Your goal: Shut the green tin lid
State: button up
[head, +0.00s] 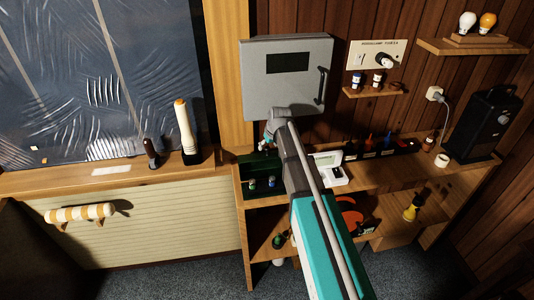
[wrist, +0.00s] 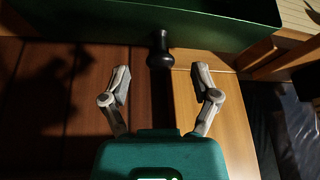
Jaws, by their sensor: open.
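The green tin (head: 242,170) stands on the left end of the wooden shelf in the head view, with small jars inside its open top. In the wrist view a dark green panel (wrist: 225,30) of it fills the top edge. A black knob (wrist: 161,58) projects from this panel toward my gripper. My gripper (wrist: 161,70) is open, with one finger on each side of the knob's line and visible gaps on both sides. In the head view my arm covers part of the tin, and the fingertips are too small to make out. I cannot tell the lid's exact angle.
A grey wall cabinet (head: 287,75) hangs just above the tin. A white device (head: 328,167) stands right of my arm, with several small bottles beyond it. A white-and-orange cylinder (head: 186,130) stands on the ledge to the left. Wooden boards lie below my gripper in the wrist view.

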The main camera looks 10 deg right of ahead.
jog(key=shift+b+x, duration=0.85)
jog(key=shift+x, duration=0.4)
grip_shut()
